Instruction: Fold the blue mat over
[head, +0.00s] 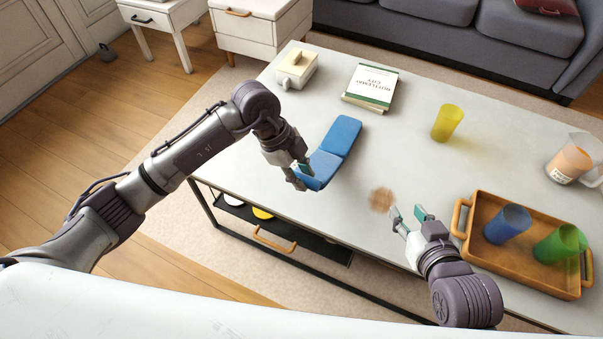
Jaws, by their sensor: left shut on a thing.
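The blue mat (342,136) lies on the light table in the middle of the head view. It shows as panels with a crease between them, and its near panel looks tilted up from the table at the near end. My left gripper (301,175) is shut on the near left edge of the mat, and its fingers hide that corner. My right gripper (408,217) is open and empty over the table's near side, to the right of the mat and apart from it.
A wooden tray (487,201) holds a blue cup (508,224) and a green cup (560,244). A yellow cup (447,122), a book (370,87), a pitcher (570,160) and a cream box (297,68) stand farther back.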

